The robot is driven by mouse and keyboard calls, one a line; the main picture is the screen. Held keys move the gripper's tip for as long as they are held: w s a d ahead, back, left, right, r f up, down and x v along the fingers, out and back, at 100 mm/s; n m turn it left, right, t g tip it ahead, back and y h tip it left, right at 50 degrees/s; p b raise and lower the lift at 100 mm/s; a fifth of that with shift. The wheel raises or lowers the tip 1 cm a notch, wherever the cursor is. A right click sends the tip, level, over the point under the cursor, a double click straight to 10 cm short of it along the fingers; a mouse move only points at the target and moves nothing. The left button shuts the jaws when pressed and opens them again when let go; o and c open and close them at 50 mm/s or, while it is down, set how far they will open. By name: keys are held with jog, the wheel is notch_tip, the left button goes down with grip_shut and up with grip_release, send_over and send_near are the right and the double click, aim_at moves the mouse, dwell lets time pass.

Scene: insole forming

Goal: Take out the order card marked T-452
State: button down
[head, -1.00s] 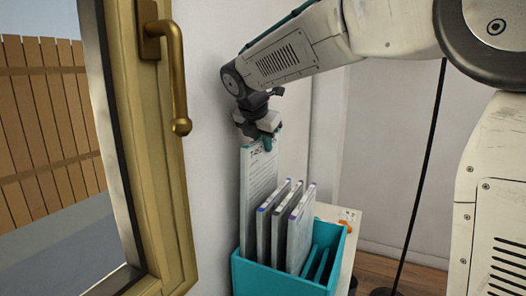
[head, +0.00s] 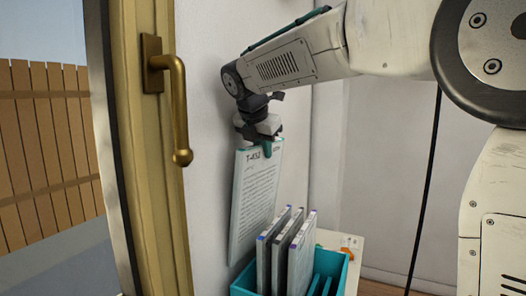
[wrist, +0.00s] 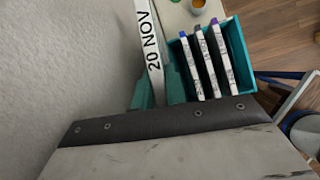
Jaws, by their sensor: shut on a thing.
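The order card (head: 254,195) marked T-452 hangs from my gripper (head: 262,147), tilted a little. My gripper is shut on its top edge. In the head view the card is to the left of the teal box (head: 243,288), its lower end around the height of the box's rim. In the wrist view the card's edge (wrist: 149,42) reads "20 NOV" and lies between my gripper's teal fingers (wrist: 155,92). Several other cards (head: 284,253) stand in the teal box, which also shows in the wrist view (wrist: 262,92).
A gold window frame (head: 150,230) with a handle (head: 178,110) stands at the left. A white wall is close behind the card. A pale table (head: 350,245) holding an orange item (head: 346,251) lies beside the box. A black cable hangs at the right.

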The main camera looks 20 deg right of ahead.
notch_tip(320, 180, up, 14)
dwell(1.1)
